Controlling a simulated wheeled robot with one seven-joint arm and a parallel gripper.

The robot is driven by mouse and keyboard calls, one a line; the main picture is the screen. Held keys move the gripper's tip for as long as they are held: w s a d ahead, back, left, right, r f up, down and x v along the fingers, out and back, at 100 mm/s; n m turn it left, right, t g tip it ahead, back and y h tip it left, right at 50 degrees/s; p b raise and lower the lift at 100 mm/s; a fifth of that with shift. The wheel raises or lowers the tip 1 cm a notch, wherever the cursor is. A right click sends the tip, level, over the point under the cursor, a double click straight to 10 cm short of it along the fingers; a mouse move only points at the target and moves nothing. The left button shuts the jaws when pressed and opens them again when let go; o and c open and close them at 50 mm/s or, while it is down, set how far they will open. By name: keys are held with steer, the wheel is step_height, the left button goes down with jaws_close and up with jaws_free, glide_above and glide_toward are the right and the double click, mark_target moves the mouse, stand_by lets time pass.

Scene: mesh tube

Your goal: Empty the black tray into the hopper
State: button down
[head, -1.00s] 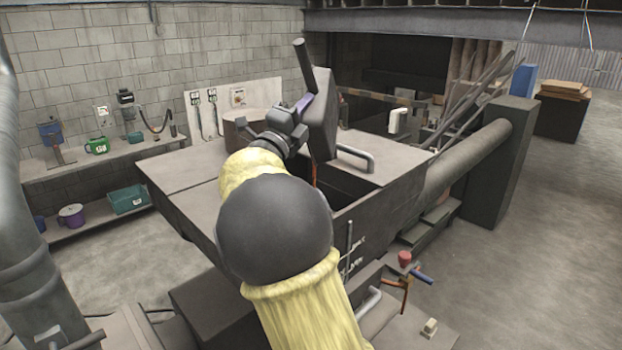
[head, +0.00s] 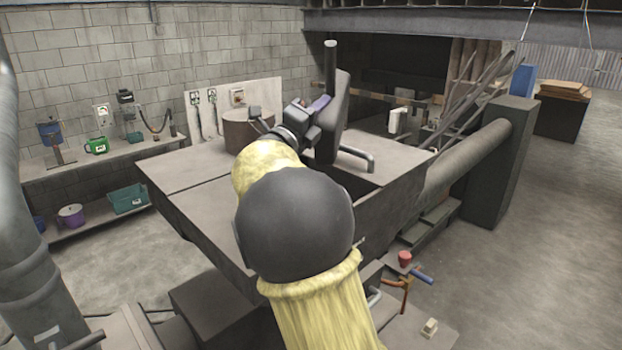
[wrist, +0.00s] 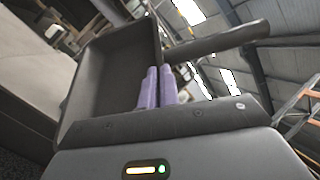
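The black tray (head: 334,120) is held on its side above the hopper (head: 385,220), with its broad face near vertical and its bar handle (head: 330,65) pointing up. The hopper's dark opening is partly hidden by my arm. In the wrist view the tray's inside (wrist: 112,75) looks bare where it shows; part is hidden. My gripper (head: 318,104) is at the tray's near side. Its purple fingers (wrist: 160,85) sit close together at the tray's wall and appear shut on it.
A metal bar handle (head: 357,155) sticks up beside the hopper opening. A round drum (head: 246,128) stands on the flat top to the left. A thick pipe (head: 465,160) runs off to the right. A red-topped tool (head: 404,260) lies low in front.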

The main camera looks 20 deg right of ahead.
steer(key=shift+s+d+m+g, duration=0.4)
steer(key=shift+d+m+g, duration=0.1)
steer(key=shift+m, duration=0.1)
steer(key=s+d+f+m+g+y, duration=0.1)
steer(key=s+d+f+m+y, duration=0.2)
steer(key=s+d+m, duration=0.3)
steer(key=s+d+f+m+g+y, duration=0.2)
steer(key=s+d+m, duration=0.4)
steer(key=d, duration=0.5)
steer(key=shift+f+m+g+y, duration=0.3)
steer(key=shift+f+m+y, duration=0.6)
steer(key=shift+y, duration=0.5)
steer(key=shift+w, duration=0.15)
